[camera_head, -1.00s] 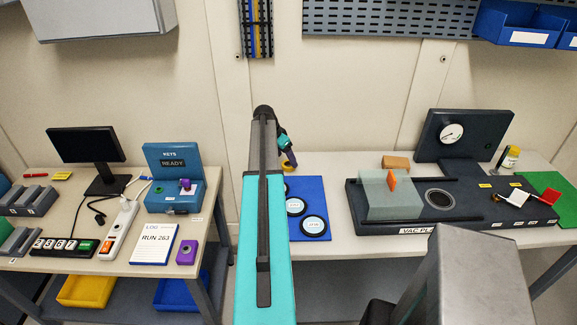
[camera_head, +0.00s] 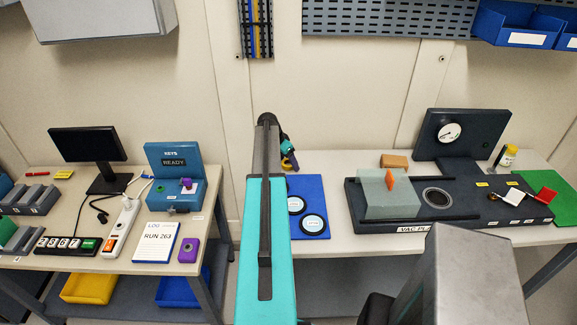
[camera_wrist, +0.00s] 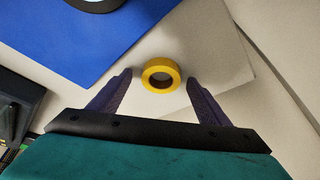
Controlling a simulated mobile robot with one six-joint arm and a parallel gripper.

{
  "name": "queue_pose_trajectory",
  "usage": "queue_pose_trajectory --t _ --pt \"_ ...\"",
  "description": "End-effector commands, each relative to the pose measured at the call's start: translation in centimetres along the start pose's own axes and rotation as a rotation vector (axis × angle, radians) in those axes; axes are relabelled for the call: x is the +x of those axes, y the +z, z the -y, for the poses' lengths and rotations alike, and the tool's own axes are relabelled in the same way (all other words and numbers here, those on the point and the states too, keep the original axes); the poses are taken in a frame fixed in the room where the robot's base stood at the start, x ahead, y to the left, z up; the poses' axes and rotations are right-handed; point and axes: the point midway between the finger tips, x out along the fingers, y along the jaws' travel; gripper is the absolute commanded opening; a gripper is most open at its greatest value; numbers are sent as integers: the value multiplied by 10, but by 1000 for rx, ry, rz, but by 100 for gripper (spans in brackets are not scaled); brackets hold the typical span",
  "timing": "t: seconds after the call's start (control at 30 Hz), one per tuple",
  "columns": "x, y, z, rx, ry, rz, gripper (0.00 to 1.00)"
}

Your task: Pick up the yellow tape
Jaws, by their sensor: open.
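The yellow tape (camera_wrist: 161,64) is a small ring lying flat on the pale table top in the wrist view, beside the blue mat. My gripper (camera_wrist: 159,84) is open and empty, with one dark purple finger on each side of the tape's position in the picture. The fingertips appear apart from the tape; their height above the table is hard to judge. In the head view my gripper (camera_head: 291,158) shows small beyond my arm, and the tape (camera_head: 287,167) is mostly hidden there.
The blue mat (camera_head: 315,188) carries round black-rimmed discs (camera_head: 313,224). Right of it stands a dark vacuum plate (camera_head: 462,205) with blocks and a gauge. The left table holds a blue key box (camera_head: 174,176) and a logbook (camera_head: 157,243). Bare table surrounds the tape.

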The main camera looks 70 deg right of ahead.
Motion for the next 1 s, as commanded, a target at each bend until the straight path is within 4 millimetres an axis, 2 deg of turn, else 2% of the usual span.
queue_pose_trajectory --t 0.07,0.3,0.33,0.73,1.0 --pt "0 0 0 0 0 0 69" --pt "0 0 0 -1 0 0 28" --pt "0 0 0 -1 0 0 27" --pt "-3 -1 1 -1 -1 -1 26" --pt "-16 -6 1 -1 -2 -1 26"
